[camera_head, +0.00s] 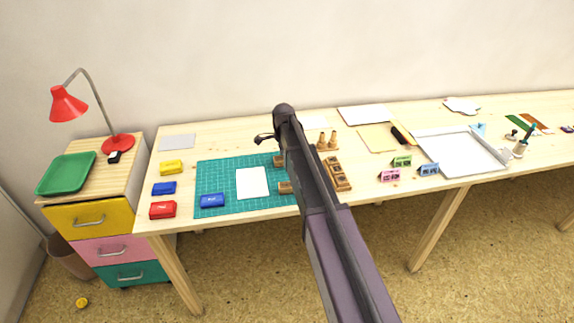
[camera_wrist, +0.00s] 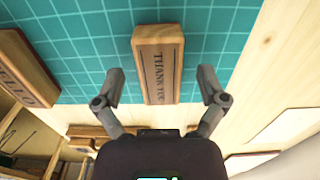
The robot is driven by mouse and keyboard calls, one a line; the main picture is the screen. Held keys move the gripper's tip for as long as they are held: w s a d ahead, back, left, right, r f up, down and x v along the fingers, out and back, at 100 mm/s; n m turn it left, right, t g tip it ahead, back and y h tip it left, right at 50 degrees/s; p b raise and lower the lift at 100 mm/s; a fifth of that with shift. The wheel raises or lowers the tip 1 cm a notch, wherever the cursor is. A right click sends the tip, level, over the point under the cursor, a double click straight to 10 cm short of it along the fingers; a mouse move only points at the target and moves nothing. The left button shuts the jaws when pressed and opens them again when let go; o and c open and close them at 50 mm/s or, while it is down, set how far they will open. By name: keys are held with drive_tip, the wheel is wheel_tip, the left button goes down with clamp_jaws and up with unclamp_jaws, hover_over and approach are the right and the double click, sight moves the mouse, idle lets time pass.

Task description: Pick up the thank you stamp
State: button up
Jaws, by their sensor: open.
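The thank you stamp (camera_wrist: 157,62) is a wooden block with "THANK YOU" on its label. In the wrist view it lies on the green cutting mat (camera_wrist: 95,40). My gripper (camera_wrist: 162,76) is open, one finger on each side of the block's near part, with a gap on both sides. I cannot tell how far above the mat the fingertips are. In the head view my arm hides the gripper. Parts of two wooden stamps show at the arm's left, one farther back (camera_head: 278,161) and one nearer (camera_head: 285,187); their labels are unreadable.
A "HELLO" stamp (camera_wrist: 25,75) lies at the left in the wrist view. In the head view, a wooden holder (camera_head: 337,175) and small wooden pegs (camera_head: 328,141) stand right of my arm. A white card (camera_head: 251,183) and a blue inkpad (camera_head: 212,200) lie on the mat.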

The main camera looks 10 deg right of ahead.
drive_tip(key=shift+f, duration=0.2)
idle(0.5)
drive_tip(key=c, duration=1.2)
